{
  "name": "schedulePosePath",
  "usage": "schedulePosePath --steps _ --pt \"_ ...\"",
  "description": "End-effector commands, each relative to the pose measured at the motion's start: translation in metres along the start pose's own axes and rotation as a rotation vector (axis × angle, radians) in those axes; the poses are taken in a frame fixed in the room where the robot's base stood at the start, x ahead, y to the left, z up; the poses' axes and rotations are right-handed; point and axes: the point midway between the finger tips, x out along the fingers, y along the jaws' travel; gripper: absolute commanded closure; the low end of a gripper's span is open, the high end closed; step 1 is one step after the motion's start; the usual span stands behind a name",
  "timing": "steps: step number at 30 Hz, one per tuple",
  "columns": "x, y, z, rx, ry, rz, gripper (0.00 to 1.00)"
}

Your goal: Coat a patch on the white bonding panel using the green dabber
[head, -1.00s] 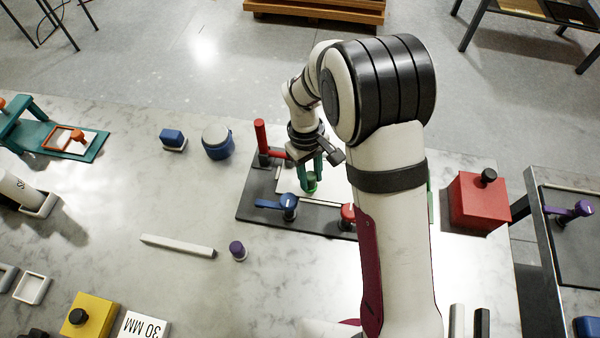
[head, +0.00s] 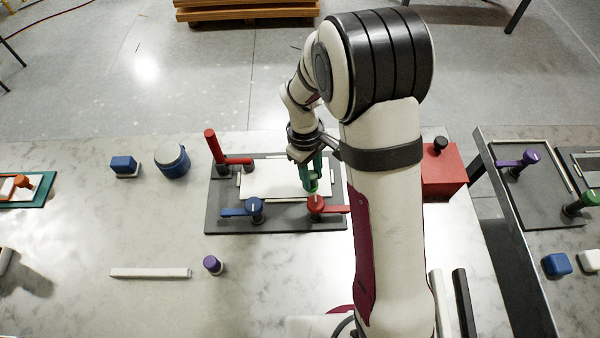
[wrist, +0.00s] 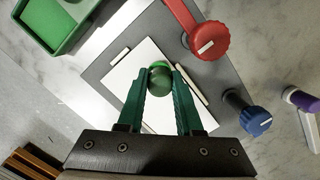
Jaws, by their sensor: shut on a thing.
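The white bonding panel (head: 265,180) lies flat on a dark grey fixture plate (head: 225,217) on the marble bench. It also shows in the wrist view (wrist: 122,75). My gripper (head: 310,178) is shut on the green dabber (wrist: 159,78), with a green finger on each side of it. In the head view the dabber (head: 313,185) is over the right front part of the panel. I cannot tell whether its underside touches the panel. The fingers and dabber hide the panel below, and no coated patch shows.
Red clamps (head: 316,205) (head: 214,147) and a blue clamp (head: 255,208) stand around the panel. A red box (head: 443,172) is to the right. A green tray (wrist: 55,22) shows in the wrist view. A white bar (head: 150,273) and purple-topped piece (head: 212,264) lie in front.

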Motion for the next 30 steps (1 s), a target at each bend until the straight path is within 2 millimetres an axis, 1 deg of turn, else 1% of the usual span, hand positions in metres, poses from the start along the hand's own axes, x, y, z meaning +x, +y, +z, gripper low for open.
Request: schedulePosePath --steps 6,30 --pt "0.002 0.011 0.012 0.001 -0.001 -0.001 1.0" --pt "-0.006 -0.041 -0.04 -0.001 0.0 0.0 1.0"
